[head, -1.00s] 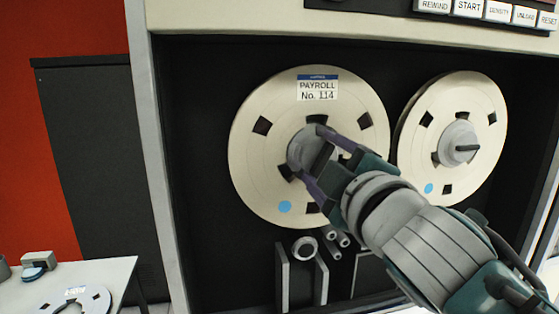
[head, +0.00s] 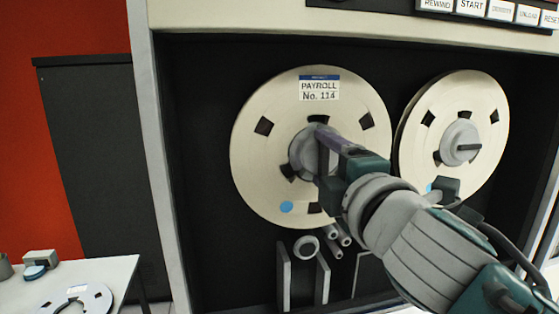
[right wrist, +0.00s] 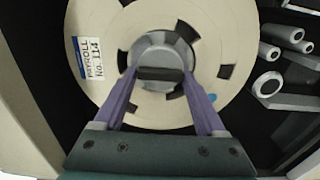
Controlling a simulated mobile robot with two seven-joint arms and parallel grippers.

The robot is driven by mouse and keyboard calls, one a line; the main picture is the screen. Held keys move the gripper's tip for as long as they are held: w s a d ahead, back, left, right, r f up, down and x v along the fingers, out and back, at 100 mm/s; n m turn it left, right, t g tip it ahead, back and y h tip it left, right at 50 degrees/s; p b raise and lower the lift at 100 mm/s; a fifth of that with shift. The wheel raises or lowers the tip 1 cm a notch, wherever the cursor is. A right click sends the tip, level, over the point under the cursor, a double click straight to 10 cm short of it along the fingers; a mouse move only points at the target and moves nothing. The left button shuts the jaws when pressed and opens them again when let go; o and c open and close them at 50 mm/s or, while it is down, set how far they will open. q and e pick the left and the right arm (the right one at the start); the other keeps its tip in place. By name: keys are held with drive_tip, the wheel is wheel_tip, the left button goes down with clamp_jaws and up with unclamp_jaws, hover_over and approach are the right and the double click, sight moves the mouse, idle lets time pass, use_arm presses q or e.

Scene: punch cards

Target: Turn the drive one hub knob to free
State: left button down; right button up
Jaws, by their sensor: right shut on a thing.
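The left reel (head: 262,170) carries a "PAYROLL No. 114" label and is mounted on the tape drive. The grey hub knob (head: 298,160) sits at its centre, partly hidden by my right gripper. My right gripper (head: 322,140) is at the hub, its purple fingers shut on the knob. In the right wrist view the hub knob (right wrist: 160,52) has a dark bar-shaped grip (right wrist: 160,74) lying level across the picture between the two fingers. Contact at the fingertips is hard to make out. My left gripper is not in view.
A second reel (head: 415,150) with a grey hub (head: 459,145) is mounted to the right. Rollers (head: 306,246) and upright guides (head: 283,272) lie below the left reel. A row of buttons (head: 470,6) is above. A white table (head: 125,275) with another reel stands lower left.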

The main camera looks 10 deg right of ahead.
drive_tip(key=o, duration=1.3)
drive_tip(key=shift+s, duration=0.1)
drive_tip(key=s+b, duration=0.2)
drive_tip(key=s, duration=0.7)
drive_tip(key=shift+s+d, duration=0.15)
drive_tip(key=shift+s, duration=0.25)
